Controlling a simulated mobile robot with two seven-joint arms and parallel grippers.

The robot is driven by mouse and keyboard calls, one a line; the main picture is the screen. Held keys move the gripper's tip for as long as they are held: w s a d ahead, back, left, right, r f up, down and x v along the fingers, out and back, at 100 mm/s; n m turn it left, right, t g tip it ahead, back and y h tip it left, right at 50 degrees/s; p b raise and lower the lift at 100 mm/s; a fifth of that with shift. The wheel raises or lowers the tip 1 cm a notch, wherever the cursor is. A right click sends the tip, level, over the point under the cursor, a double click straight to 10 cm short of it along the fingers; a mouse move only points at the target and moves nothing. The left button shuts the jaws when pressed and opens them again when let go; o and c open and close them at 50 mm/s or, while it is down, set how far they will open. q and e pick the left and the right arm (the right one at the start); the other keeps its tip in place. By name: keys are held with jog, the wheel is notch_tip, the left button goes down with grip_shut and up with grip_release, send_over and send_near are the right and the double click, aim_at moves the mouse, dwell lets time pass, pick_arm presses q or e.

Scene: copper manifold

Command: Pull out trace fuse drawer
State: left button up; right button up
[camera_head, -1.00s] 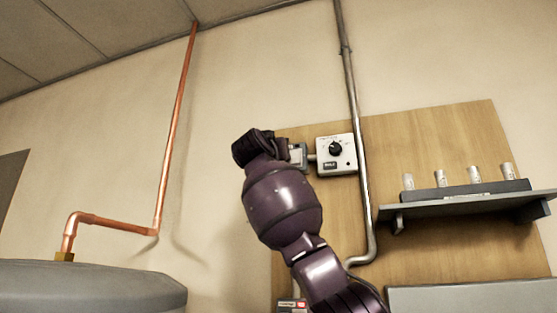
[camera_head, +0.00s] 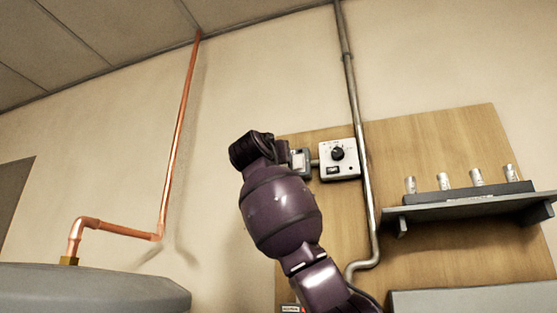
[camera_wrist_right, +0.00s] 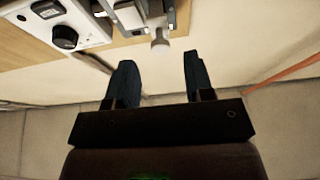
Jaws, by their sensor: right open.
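A small grey unit (camera_head: 300,161), apparently the fuse drawer housing, is on the wooden board just right of my right gripper (camera_head: 262,148) in the head view, partly hidden by it. In the right wrist view the unit (camera_wrist_right: 132,16) is at the top, with a pale round knob (camera_wrist_right: 160,46) sticking out from it. My right gripper (camera_wrist_right: 159,62) is open there, its two dark fingers apart. The knob appears just beyond the fingertips, in line with the gap, and nothing is held. My left gripper is not in view.
A white control box (camera_head: 339,160) with a black dial is right of the unit, by a vertical metal conduit (camera_head: 362,150). A shelf (camera_head: 465,208) with several pale cylinders is farther right. A copper pipe (camera_head: 180,130) and a grey tank (camera_head: 95,290) are at left.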

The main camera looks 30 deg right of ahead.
jog(key=b+v, duration=0.2)
jog(key=v, duration=0.6)
jog(key=shift+a, duration=0.2)
jog(key=shift+s, duration=0.1)
